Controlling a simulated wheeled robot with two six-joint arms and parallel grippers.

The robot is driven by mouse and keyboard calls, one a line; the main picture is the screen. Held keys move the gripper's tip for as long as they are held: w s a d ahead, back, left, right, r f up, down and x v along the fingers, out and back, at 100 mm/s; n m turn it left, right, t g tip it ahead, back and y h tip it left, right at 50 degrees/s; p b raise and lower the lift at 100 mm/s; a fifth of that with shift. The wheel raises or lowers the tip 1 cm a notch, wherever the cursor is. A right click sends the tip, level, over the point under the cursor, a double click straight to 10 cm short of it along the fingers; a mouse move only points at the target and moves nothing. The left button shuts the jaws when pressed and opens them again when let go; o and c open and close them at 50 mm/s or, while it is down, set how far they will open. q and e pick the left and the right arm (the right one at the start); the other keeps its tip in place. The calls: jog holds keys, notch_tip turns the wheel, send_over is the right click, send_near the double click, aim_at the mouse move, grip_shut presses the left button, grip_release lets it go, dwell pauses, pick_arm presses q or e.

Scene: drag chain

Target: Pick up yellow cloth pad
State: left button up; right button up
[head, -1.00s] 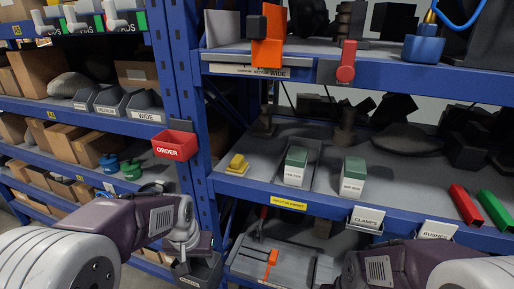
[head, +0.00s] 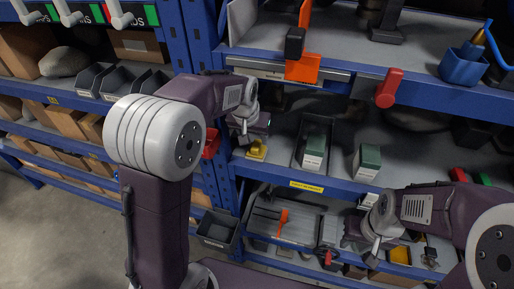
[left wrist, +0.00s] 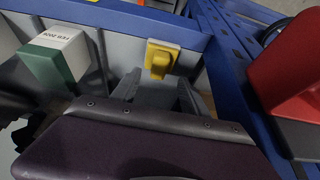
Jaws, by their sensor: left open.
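The yellow cloth pad (head: 257,151) lies near the front edge of the middle shelf, on a pale base. In the left wrist view the yellow pad (left wrist: 159,62) is just beyond the fingertips. My left gripper (head: 244,138) is directly above and beside the pad in the head view. In the left wrist view the left gripper (left wrist: 158,90) has its fingers apart with nothing between them, and the pad sits ahead of the gap. My right gripper (head: 373,246) hangs in front of the lower shelf; its fingers are too small to judge.
Green-topped white boxes (head: 314,152) stand right of the pad, one in a grey tray. A red bin (head: 211,143) hangs on the blue post to the left and shows large in the left wrist view (left wrist: 288,85). The upper shelf (head: 350,55) overhangs.

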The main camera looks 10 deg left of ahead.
aim_at(256, 144)
pick_arm(q)
jog(key=shift+w+a+f, duration=0.15)
jog(key=shift+w+f, duration=0.15)
jog(key=p+x, duration=0.2)
jog(key=x, duration=0.1)
jog(key=shift+d+f, duration=0.2)
jog(key=shift+f, duration=0.1)
jog(key=shift+d+f, duration=0.1)
jog(key=shift+f, duration=0.25)
jog(key=shift+w+f, duration=0.2)
jog(key=shift+w, duration=0.05)
jog(key=shift+c, duration=0.6)
grip_shut()
jog(key=shift+r, duration=0.1)
